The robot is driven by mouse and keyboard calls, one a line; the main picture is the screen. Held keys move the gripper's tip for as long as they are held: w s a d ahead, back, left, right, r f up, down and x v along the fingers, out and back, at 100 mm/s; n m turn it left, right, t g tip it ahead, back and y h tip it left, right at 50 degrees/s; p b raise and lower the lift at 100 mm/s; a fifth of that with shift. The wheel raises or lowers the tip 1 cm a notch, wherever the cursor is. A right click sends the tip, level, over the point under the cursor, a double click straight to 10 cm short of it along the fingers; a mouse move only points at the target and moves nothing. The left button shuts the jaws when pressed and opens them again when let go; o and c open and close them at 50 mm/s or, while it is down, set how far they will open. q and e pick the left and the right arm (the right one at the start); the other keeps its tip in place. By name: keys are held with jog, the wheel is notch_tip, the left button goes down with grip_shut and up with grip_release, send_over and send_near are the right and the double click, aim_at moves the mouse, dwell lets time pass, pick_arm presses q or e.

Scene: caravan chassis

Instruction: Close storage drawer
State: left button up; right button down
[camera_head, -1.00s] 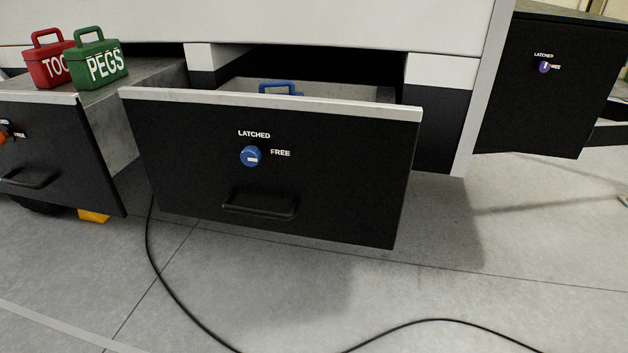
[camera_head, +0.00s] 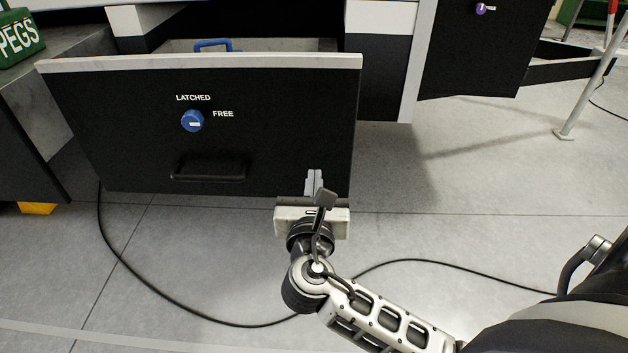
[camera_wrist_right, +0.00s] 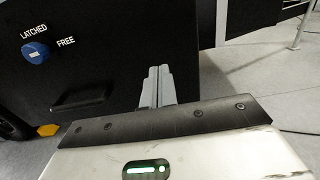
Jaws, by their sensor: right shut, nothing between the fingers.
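The middle storage drawer (camera_head: 270,120) stands pulled out of the caravan, with a black front and a pale top edge. Its blue knob (camera_head: 192,121) has its white mark toward FREE; a dark handle (camera_head: 208,171) is below. My right gripper (camera_head: 314,180) is shut and empty in front of the lower right of the drawer front, right of the handle. The right wrist view shows its fingers (camera_wrist_right: 156,88) together, pointing at the drawer front (camera_wrist_right: 115,60); I cannot tell whether they touch it. My left gripper is out of view.
A right drawer (camera_head: 475,50) has a purple knob. A black cable (camera_head: 150,290) runs over the floor. A metal leg stands at the right.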

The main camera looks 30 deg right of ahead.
aim_at(317, 137)
jog(key=x, duration=1.1)
